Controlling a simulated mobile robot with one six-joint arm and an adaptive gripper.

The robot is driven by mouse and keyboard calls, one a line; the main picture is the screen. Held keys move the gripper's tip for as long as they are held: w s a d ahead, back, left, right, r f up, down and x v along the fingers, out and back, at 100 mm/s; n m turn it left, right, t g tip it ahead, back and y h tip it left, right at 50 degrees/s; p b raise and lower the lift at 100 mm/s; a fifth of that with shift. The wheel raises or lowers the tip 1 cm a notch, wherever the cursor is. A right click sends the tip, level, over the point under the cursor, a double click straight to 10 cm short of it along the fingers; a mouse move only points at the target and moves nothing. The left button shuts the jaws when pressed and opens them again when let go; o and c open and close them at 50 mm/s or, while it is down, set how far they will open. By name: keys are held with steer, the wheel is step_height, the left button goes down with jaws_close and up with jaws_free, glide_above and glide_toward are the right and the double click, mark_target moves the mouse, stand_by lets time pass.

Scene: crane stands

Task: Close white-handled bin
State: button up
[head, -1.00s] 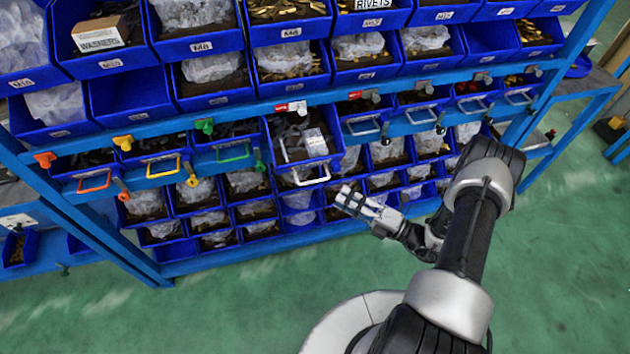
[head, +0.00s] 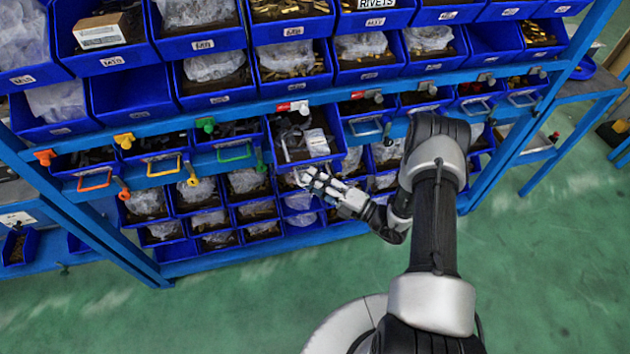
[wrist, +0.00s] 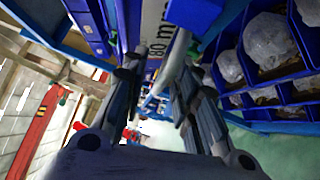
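The white-handled bin (head: 302,157) is a blue bin pulled out from its row, holding dark parts and a pale labelled box. In the head view my gripper (head: 306,178) is at the bin's front, covering most of the white handle. In the wrist view the white handle (wrist: 174,62) shows between the fingers of my gripper (wrist: 160,78). The fingers are apart, one on each side of the handle, with no clear grip on it. Whether a finger touches the handle cannot be told.
Bins with orange (head: 95,181), yellow (head: 163,167) and green (head: 234,152) handles sit to the left in the same row. Smaller bins (head: 258,211) lie below, larger ones (head: 209,83) above. The green floor in front is open.

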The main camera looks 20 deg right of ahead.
jaws_close()
stand_by(0.4)
steer(key=shift+w, duration=0.1)
